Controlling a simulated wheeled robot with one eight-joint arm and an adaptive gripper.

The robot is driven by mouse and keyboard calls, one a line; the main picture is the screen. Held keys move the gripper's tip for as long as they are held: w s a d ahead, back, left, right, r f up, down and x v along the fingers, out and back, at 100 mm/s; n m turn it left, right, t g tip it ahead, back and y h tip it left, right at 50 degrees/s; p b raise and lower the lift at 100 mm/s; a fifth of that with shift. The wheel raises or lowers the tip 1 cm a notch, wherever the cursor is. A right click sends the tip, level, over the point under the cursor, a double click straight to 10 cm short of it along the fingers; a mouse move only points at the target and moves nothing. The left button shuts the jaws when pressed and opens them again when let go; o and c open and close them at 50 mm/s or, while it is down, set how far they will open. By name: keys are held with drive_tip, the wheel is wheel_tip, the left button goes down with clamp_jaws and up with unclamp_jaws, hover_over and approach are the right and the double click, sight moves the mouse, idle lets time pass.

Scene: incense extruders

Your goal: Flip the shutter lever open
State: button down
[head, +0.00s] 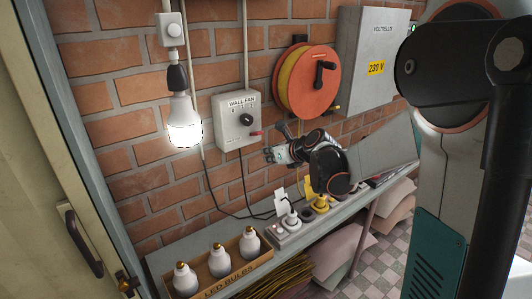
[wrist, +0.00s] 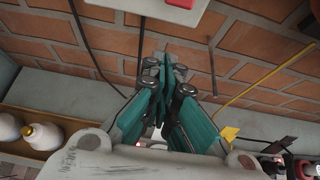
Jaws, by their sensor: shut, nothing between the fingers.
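A grey wall-fan control box (head: 238,120) with a black rotary knob (head: 246,119) hangs on the brick wall. A small red-tipped lever (head: 255,133) sticks out at its lower right side; I take this as the shutter lever. In the wrist view, a red part (wrist: 180,3) and the light box edge (wrist: 150,9) show at the top, cut off by the frame. My gripper (head: 268,156) is just below and right of the box, apart from the lever. In the wrist view its teal fingers (wrist: 163,68) are together and empty, pointing towards the wall.
A lit bulb (head: 184,125) hangs left of the box. An orange cable reel (head: 306,80) and a grey 230 V cabinet (head: 370,60) are to the right. Below, a shelf (head: 165,260) carries a bulb box (head: 233,276) and a power strip (head: 283,236). Black cables hang along the wall.

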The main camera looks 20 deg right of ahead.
drive_tip(key=s+d+r+p, duration=0.1)
drive_tip(key=s+r+p, duration=0.1)
drive_tip(key=s+r, duration=0.4)
drive_tip(key=shift+s+d+r+p, duration=0.35)
drive_tip(key=shift+d+r+p, duration=0.05)
drive_tip(key=shift+r, duration=0.2)
